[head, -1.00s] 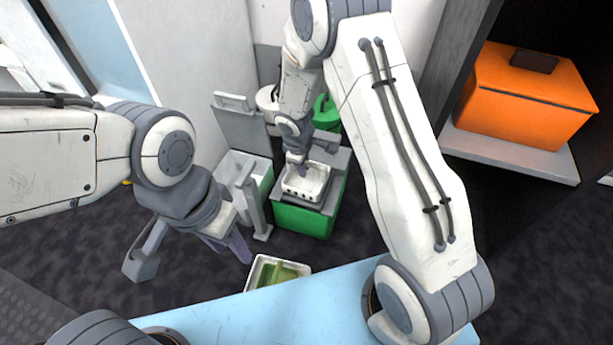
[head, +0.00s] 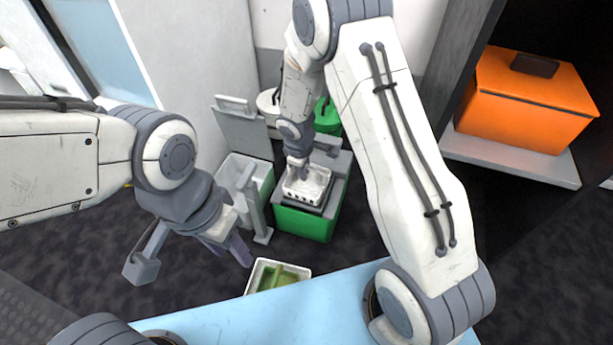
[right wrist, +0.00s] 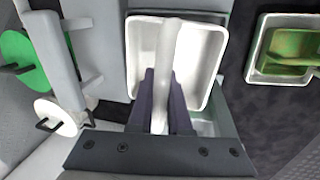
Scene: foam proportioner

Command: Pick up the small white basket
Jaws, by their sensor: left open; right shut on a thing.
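The small white basket (head: 305,186) is a shallow open box with dark holes along its front side. It is at the top of a green-sided box in the head view; I cannot tell whether it touches it. It also shows in the right wrist view (right wrist: 200,62), with a white bar across its middle. My right gripper (head: 299,164) is shut on that bar, its dark fingers on either side of it in the right wrist view (right wrist: 163,104). My left gripper (head: 193,262) is open and empty, to the left of the basket and nearer to me.
The green box (head: 303,223) stands on dark carpet. A white tray with green contents (head: 264,264) lies by the light blue surface (head: 290,315). An orange box (head: 528,100) sits on a shelf at right.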

